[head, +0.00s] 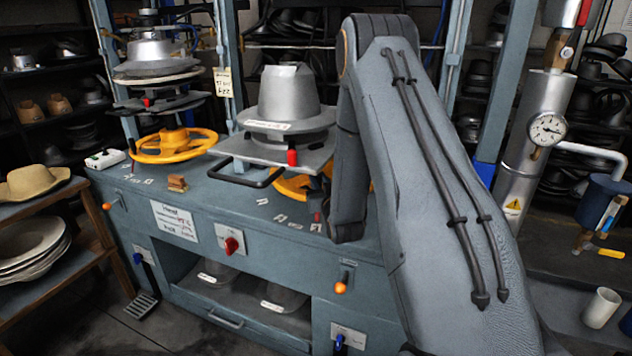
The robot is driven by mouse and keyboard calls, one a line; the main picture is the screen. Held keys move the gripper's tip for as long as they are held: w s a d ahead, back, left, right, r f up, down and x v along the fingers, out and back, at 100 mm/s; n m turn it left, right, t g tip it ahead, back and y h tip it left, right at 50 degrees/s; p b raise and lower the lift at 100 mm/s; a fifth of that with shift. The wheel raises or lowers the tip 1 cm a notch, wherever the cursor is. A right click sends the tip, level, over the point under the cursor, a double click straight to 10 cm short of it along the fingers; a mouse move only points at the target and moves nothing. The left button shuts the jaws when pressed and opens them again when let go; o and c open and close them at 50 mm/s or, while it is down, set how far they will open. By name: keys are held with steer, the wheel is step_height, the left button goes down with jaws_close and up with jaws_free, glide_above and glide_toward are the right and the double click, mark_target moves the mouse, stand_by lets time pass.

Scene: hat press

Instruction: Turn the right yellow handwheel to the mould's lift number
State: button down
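The right yellow handwheel (291,188) lies flat on the blue-grey bench, mostly hidden by the plate above it and by my arm. A metal hat mould (290,92) stands upright on the plate over it. A pale label (267,125) sits on the mould's base, too small to read. Small white tags (281,218) lie on the bench top near the wheel; their marks cannot be read. The left yellow handwheel (172,146) is in full view under the other press.
A red-tipped lever (292,157) sticks out at the plate's front. A paper tag (222,82) hangs on the post between the presses. A steel cylinder with a pressure gauge (547,129) stands at right. A shelf with a hat (32,184) is at left.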

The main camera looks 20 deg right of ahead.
steer(key=c, duration=1.6)
jaws_free()
steer(key=shift+s, duration=0.1)
steer(key=s, duration=0.2)
steer(key=s+a+b, duration=0.1)
steer(key=s, duration=0.2)
steer(key=s+b, duration=0.1)
steer(key=s, duration=0.1)
steer(key=shift+s+a, duration=0.15)
steer(key=shift+s, duration=0.15)
